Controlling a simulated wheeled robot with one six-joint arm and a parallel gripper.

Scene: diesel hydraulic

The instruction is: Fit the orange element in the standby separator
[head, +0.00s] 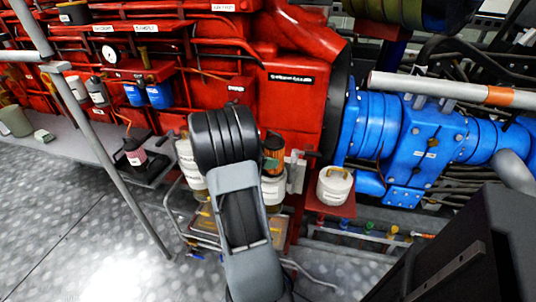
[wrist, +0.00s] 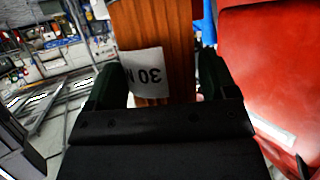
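The orange pleated element (wrist: 180,45) stands between the two fingers of my gripper (wrist: 163,85) in the wrist view, its white label reading "30" upside down. The fingers appear to press on its sides. In the head view the orange element (head: 274,158) shows just right of my arm, upright with a dark top, above a whitish separator bowl (head: 272,190). Whether it touches the bowl I cannot tell. Another whitish separator (head: 190,168) stands left of my arm, partly hidden. My arm hides the gripper in the head view. Which separator is the standby one I cannot read.
A white canister with a yellow handle (head: 334,185) stands on a red shelf to the right. The red engine (head: 290,105) and blue gearbox (head: 430,135) rise behind. A grey rail (head: 110,150) crosses the left. Blue filters (head: 158,96) hang further left.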

